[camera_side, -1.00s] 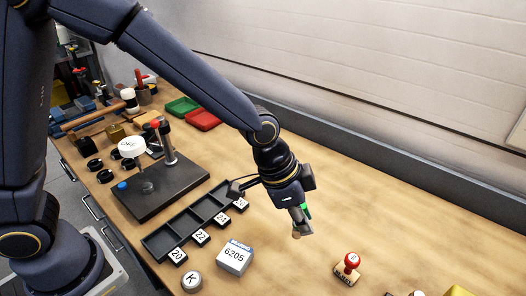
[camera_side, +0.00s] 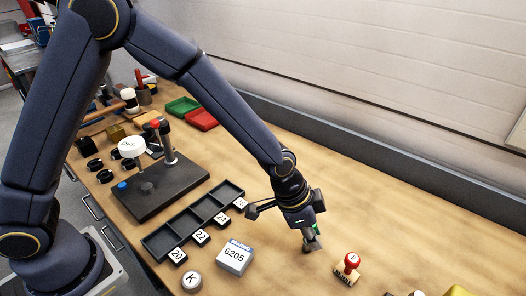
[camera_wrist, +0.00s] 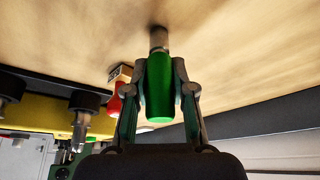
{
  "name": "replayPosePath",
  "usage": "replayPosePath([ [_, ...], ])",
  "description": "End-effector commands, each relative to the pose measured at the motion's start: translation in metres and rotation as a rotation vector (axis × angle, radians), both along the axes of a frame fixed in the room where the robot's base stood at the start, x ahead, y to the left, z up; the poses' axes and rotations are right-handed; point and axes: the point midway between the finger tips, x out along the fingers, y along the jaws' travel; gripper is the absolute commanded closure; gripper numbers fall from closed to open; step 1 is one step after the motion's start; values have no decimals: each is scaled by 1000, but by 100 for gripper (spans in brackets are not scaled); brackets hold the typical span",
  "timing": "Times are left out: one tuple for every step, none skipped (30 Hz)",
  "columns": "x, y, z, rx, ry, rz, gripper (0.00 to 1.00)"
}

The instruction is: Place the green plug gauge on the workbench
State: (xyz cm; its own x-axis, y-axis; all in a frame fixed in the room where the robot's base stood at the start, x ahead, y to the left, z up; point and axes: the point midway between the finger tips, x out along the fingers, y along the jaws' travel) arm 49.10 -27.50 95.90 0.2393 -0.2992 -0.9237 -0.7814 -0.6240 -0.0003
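The green plug gauge (camera_wrist: 160,88) has a green handle and a grey metal end. In the wrist view it stands between the two fingers of my gripper (camera_wrist: 158,85), which are shut on its handle. Its metal end points away from my gripper toward the workbench (camera_wrist: 235,45). In the side view my gripper (camera_side: 311,238) is low over the bare wooden workbench (camera_side: 390,215), with a bit of green showing at the fingers. I cannot tell whether the metal end touches the wood.
A red-knobbed stamp (camera_side: 349,268) stands close to the right of my gripper. A 6205 box (camera_side: 235,258) and a black compartment tray (camera_side: 158,246) with number tags are to the left. The bench behind my gripper is clear.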

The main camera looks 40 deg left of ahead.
Motion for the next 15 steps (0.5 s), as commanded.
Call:
replayPosePath([
  [0, 0, 0, 0, 0, 0, 69],
  [0, 0, 0, 0, 0, 0, 66],
  [0, 0, 0, 0, 0, 0, 62],
  [0, 0, 0, 0, 0, 0, 59],
  [0, 0, 0, 0, 0, 0, 55],
  [0, 0, 0, 0, 0, 0, 52],
  [0, 0, 0, 0, 0, 0, 52],
  [0, 0, 0, 0, 0, 0, 52],
  [0, 0, 0, 0, 0, 0, 52],
  [0, 0, 0, 0, 0, 0, 52],
  [0, 0, 0, 0, 0, 0, 52],
  [0, 0, 0, 0, 0, 0, 52],
  [0, 0, 1, 0, 0, 0, 52],
  [0, 0, 1, 0, 0, 0, 52],
  [0, 0, 2, -1, -1, 0, 52],
])
